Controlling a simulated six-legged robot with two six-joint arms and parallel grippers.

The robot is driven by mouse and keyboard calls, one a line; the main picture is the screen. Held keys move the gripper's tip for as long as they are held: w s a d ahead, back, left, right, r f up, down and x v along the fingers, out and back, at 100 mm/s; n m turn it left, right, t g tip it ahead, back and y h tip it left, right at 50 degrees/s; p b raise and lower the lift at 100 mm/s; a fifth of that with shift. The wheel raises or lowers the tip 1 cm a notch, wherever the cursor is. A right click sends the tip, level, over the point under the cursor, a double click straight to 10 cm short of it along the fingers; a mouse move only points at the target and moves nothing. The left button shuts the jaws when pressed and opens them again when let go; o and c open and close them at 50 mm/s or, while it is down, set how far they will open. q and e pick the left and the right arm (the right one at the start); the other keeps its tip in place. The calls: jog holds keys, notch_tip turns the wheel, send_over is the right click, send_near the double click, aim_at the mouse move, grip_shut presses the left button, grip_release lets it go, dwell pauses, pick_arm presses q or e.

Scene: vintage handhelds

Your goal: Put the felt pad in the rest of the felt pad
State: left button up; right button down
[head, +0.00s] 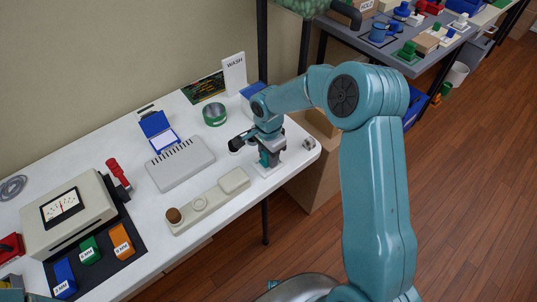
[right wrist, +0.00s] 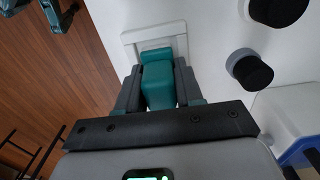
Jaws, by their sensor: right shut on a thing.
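My right gripper (head: 267,158) is at the right end of the white table, pointing down. In the right wrist view its dark jaws (right wrist: 158,90) are shut on a teal block, which I take for the felt pad (right wrist: 158,84). Beyond the jaws is a white square frame, likely the rest (right wrist: 131,50); it also shows under the gripper in the head view (head: 268,170). The pad's far end overlaps the frame's opening in the wrist view. I cannot tell whether it touches the bottom.
A dark knobbed thing (head: 239,143) stands close left of the gripper; dark round things (right wrist: 252,72) show in the wrist view. A long pale tray (head: 210,200), a grey device (head: 180,163) and a green ring (head: 214,114) lie further left. The table's right edge is close.

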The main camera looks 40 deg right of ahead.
jog(key=shift+f, duration=0.1)
jog(key=c, duration=0.7)
grip_release()
jog(key=shift+c, duration=0.2)
notch_tip(320, 180, up, 12)
jog(key=shift+r, duration=0.2)
